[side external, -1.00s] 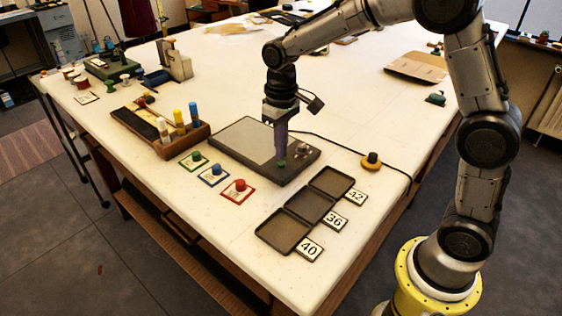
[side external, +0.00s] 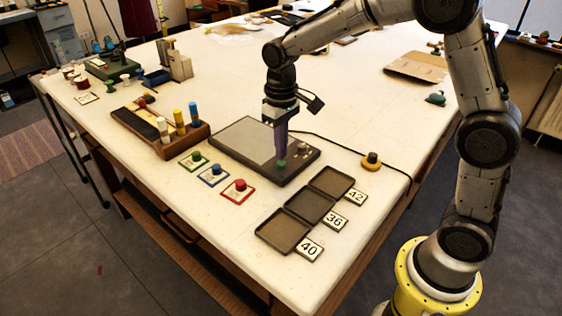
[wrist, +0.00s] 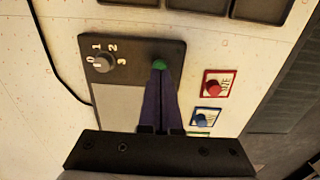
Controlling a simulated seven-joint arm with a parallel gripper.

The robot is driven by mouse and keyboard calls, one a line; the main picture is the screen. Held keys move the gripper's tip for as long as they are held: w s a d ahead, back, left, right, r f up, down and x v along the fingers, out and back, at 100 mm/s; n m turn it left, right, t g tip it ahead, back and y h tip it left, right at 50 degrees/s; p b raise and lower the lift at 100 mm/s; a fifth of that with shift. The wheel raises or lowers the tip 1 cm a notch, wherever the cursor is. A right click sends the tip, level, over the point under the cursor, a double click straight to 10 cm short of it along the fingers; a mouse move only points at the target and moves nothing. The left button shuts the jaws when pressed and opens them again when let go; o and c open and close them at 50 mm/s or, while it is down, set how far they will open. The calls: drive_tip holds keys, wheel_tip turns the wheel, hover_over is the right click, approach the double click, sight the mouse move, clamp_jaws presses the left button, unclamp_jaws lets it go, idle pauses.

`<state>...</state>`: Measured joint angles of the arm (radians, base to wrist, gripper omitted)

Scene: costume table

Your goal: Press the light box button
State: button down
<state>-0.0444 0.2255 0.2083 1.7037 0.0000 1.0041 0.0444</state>
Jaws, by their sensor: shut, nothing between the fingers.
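The light box (side external: 259,154) is a dark flat unit with a pale grey panel, lying on the white table. Its green button (side external: 281,164) sits on the dark strip at the near end; it also shows in the wrist view (wrist: 159,64). A dial (wrist: 103,62) with numbers is on the same strip. My gripper (side external: 281,157) points down over the strip, its purple fingers shut and empty. In the wrist view the fingertips (wrist: 160,72) are right at the button and cover part of it. I cannot tell whether the button is pressed down.
Red (side external: 239,187), blue (side external: 212,173) and green (side external: 194,159) knobs on cards stand left of the box. Dark trays (side external: 309,206) with number cards lie in front. A yellow-based black knob (side external: 371,161) and a cable are at the right. A wooden rack (side external: 160,128) stands behind left.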

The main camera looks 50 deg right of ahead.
drive_tip(key=shift+f, duration=1)
idle(0.4)
drive_tip(key=shift+r, duration=3.55)
wheel_tip(320, 180, up, 5)
drive_tip(key=t, duration=0.1)
hover_over(281, 163)
drive_tip(key=s, duration=0.3)
drive_tip(key=s+d+r+t, duration=0.1)
drive_tip(key=s+r+t, duration=0.1)
drive_tip(key=s+r, duration=0.45)
drive_tip(key=s+f+t, duration=0.1)
drive_tip(key=s+f, duration=0.3)
drive_tip(key=s, duration=0.3)
drive_tip(key=s+f+t, duration=0.1)
drive_tip(key=s+f, duration=0.2)
drive_tip(key=s, duration=0.4)
drive_tip(key=shift+s+d+f+t, duration=0.3)
drive_tip(key=shift+d+f, duration=0.1)
drive_tip(key=shift+d, duration=0.05)
